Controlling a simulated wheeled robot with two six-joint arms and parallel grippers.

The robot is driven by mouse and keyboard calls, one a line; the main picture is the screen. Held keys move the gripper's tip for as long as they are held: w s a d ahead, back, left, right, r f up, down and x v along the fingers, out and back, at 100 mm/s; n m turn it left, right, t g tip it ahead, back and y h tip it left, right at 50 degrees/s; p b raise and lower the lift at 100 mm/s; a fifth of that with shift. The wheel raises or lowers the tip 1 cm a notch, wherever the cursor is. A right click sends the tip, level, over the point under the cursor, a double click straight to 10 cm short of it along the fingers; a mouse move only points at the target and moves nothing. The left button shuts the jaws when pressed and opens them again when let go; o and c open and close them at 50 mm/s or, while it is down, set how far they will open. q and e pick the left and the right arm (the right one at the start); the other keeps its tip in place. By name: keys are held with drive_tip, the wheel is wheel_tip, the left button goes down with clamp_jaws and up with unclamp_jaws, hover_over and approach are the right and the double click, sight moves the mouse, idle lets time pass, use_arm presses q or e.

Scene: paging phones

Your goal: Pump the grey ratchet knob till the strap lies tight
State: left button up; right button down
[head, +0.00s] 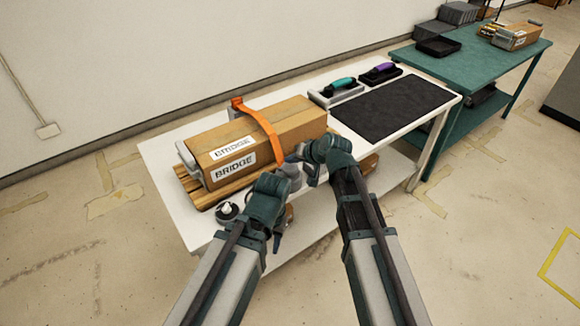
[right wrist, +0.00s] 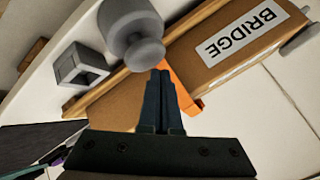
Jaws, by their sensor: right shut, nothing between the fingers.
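A brown box (head: 225,150) labelled BRIDGE lies on a wooden pallet (head: 197,192) on the white table. An orange strap (head: 262,122) runs over the box and down its near side; part of it also shows in the right wrist view (right wrist: 190,90). The grey ratchet knob (right wrist: 135,30) is large in the right wrist view; in the head view my grippers largely cover that area. My right gripper (right wrist: 161,75) is shut and empty, its tips close to the knob; contact is unclear. My left gripper (head: 283,188) is by the pallet's near side, its fingers not clear.
A round dark piece with a white top (head: 228,210) is at the table's near edge. A black mat (head: 395,106) and teal-handled (head: 340,85) and purple-handled (head: 381,70) tools lie right. A green table (head: 482,58) stands beyond.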

drive_tip(key=shift+f, duration=0.25)
drive_tip(key=shift+f+b, duration=1.1)
drive_tip(key=shift+b, duration=0.1)
idle(1.0)
drive_tip(key=shift+r, duration=0.1)
drive_tip(key=shift+r+p, duration=1.45)
drive_tip(key=shift+p, duration=0.15)
wheel_tip(320, 180, up, 5)
drive_tip(key=p, duration=0.5)
idle(2.2)
wheel_tip(320, 180, up, 4)
drive_tip(key=p, duration=0.4)
hover_over(292, 168)
drive_tip(key=shift+f, duration=0.15)
